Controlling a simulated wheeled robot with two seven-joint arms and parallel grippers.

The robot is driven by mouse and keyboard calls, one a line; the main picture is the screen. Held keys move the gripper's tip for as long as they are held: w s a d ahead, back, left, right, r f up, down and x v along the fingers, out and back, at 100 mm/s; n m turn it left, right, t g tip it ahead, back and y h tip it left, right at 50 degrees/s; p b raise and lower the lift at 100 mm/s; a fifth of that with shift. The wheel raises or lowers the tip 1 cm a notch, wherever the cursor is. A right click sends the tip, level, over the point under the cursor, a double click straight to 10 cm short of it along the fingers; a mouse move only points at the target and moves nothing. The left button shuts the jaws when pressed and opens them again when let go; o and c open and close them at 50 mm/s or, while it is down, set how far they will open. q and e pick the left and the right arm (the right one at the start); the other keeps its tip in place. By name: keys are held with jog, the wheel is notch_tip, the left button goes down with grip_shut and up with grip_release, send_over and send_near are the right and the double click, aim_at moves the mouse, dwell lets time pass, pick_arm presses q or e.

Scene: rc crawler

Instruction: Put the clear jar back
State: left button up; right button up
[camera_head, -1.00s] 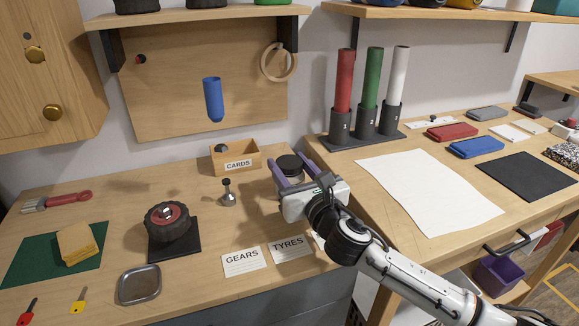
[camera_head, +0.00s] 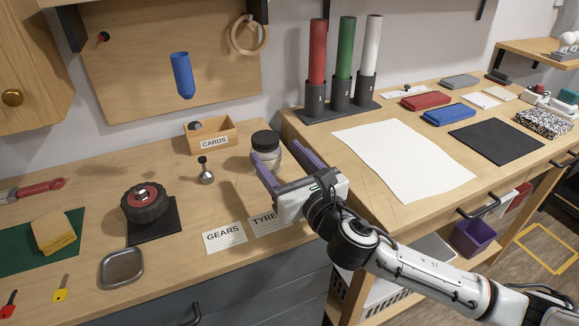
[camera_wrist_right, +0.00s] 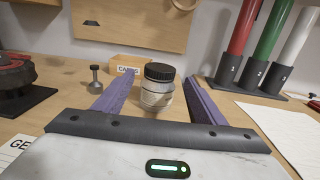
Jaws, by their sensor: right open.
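The clear jar (camera_head: 268,158) with a black lid stands upright on the wooden workbench, right of the CARDS box. It also shows in the right wrist view (camera_wrist_right: 158,97), between the lines of the two fingers. My right gripper (camera_head: 277,151) is open, its purple fingers pointing at the jar from the front right. The left finger overlaps the jar's lower part in the head view. The fingertips are close to the jar; I cannot tell whether they touch it. The gripper holds nothing. My left gripper is out of view.
The CARDS box (camera_head: 230,135) and a small metal plunger-like piece (camera_head: 206,176) stand left of the jar. The GEARS label (camera_head: 225,236) and the partly covered TYRES label (camera_head: 264,219) lie in front. A wheel (camera_head: 145,205) rests on a dark pad. Tubes (camera_head: 343,50) stand behind right.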

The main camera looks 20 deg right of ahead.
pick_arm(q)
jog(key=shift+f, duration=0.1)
pick_arm(e)
jog(key=s, duration=0.5)
jog(key=shift+d, duration=0.25)
